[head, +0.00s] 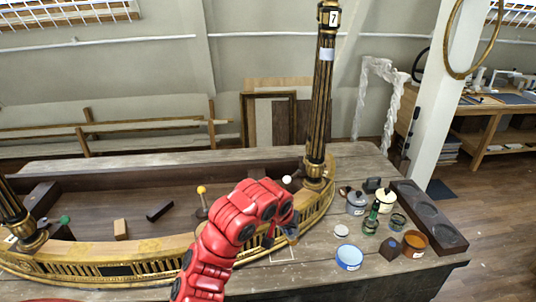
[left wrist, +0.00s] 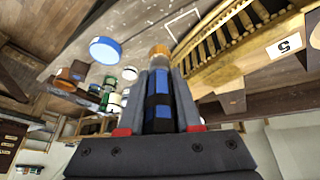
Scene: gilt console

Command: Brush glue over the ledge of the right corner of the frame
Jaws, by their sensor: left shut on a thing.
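The gilt frame (head: 150,256) curves across the worktable, with a dark fluted leg (head: 322,100) tagged 7 upright at its right corner. Its pierced gilt rail also shows in the left wrist view (left wrist: 222,38), with a tag 5. My left gripper (head: 284,238) is beside the frame's right part, left of the pots. In the left wrist view the gripper (left wrist: 159,76) is shut on a brush (left wrist: 158,98) with a blue and black handle and a tan tip. The tip appears close to the rail; I cannot tell if it touches. My right gripper is out of view.
A blue-rimmed bowl (head: 348,257), an orange-brown pot (head: 414,244), a lidded grey pot (head: 356,203) and green jars (head: 370,225) stand at right. A dark tray (head: 432,220) lies along the right edge.

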